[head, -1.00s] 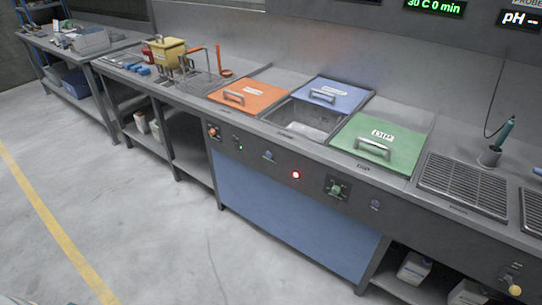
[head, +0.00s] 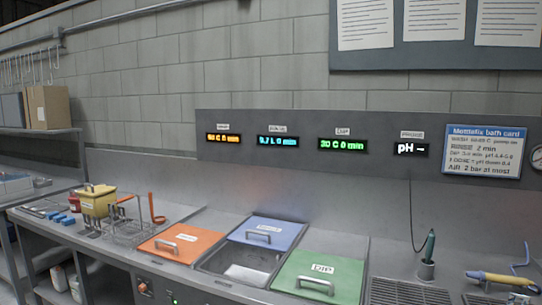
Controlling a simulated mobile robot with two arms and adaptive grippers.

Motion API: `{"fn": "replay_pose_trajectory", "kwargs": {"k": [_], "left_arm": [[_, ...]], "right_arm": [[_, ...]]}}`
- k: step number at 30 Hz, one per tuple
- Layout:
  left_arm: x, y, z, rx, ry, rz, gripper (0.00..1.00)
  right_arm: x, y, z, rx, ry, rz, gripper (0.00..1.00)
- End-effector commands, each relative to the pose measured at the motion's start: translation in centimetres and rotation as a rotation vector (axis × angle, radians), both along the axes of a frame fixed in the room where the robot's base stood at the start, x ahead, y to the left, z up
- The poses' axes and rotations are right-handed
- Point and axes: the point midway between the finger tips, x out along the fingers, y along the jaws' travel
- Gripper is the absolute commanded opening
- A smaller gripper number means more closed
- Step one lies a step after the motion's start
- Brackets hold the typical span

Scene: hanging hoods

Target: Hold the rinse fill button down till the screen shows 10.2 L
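The rinse screen (head: 277,141) is a small cyan display on the back panel. It reads something like 9.7 L 0 min, but its first digit is too small to be sure of. The rinse bath has a blue lid (head: 258,240) set back, with the open steel basin (head: 245,275) in front of it. The rinse fill button cannot be seen in this view; most of the front control panel is below the frame. Neither of my grippers is in view.
An orange lid (head: 178,254) and a green DIP lid (head: 318,282) flank the basin. A yellow container (head: 97,203) and wire baskets stand left. A pH probe (head: 429,247) stands right, beside a grating. Other screens and a bath card (head: 485,150) are above.

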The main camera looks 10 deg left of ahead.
Motion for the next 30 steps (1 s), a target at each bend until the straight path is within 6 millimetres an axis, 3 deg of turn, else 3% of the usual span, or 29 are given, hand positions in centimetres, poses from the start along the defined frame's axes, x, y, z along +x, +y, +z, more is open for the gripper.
{"fn": "replay_pose_trajectory", "kwargs": {"k": [5, 11, 12, 30], "left_arm": [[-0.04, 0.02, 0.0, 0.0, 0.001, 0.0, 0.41], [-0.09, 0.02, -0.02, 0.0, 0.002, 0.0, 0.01], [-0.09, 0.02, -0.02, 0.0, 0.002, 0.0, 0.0], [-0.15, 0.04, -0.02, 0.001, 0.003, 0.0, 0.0]], "right_arm": [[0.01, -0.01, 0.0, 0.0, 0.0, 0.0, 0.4], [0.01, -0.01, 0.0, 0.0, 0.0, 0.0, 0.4], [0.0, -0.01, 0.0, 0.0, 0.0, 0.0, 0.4], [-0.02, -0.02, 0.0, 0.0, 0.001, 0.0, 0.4]]}}
